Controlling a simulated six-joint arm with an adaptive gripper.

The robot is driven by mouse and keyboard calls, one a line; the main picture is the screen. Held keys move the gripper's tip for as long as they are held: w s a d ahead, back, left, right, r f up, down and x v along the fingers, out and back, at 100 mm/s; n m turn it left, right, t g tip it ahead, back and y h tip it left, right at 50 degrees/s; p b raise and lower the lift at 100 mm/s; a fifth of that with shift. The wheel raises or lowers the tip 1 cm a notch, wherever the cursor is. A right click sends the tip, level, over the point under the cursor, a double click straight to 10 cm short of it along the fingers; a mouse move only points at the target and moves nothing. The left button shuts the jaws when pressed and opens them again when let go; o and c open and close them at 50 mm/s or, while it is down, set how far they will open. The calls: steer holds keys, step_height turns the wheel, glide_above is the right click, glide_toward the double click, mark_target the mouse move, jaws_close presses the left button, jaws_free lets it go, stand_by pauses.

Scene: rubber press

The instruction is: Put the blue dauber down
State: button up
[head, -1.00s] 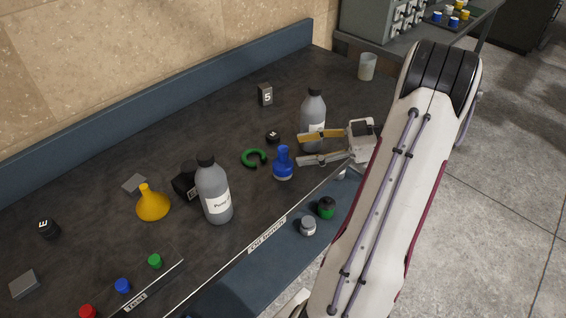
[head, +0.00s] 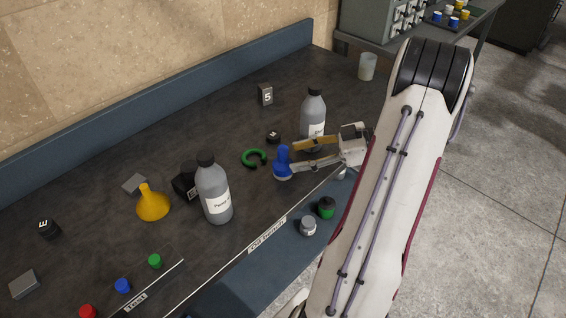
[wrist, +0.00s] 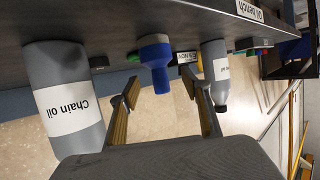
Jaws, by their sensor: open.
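The blue dauber (head: 283,168) stands upright on the dark bench top (head: 215,128), left of the grey bottle at the back. In the wrist view the bench is upside down and the dauber (wrist: 156,62) hangs from the top, handle downward, in the gap between the fingers. My gripper (head: 293,156) is open and empty. Its fingertips are just right of the dauber, close to it. Whether a finger touches it I cannot tell.
A grey bottle (head: 313,108) stands just behind my gripper; its label reads Chain oil in the wrist view (wrist: 65,98). Another grey bottle (head: 214,190) stands left of the dauber. A green open ring (head: 246,159) and a black block (head: 273,137) lie nearby. The bench's front edge is close.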

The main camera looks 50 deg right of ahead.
mark_target(283, 159)
steer(key=shift+w+a+f, duration=0.1)
steer(key=shift+w+a, duration=0.05)
steer(key=shift+x, duration=2.55)
jaws_close()
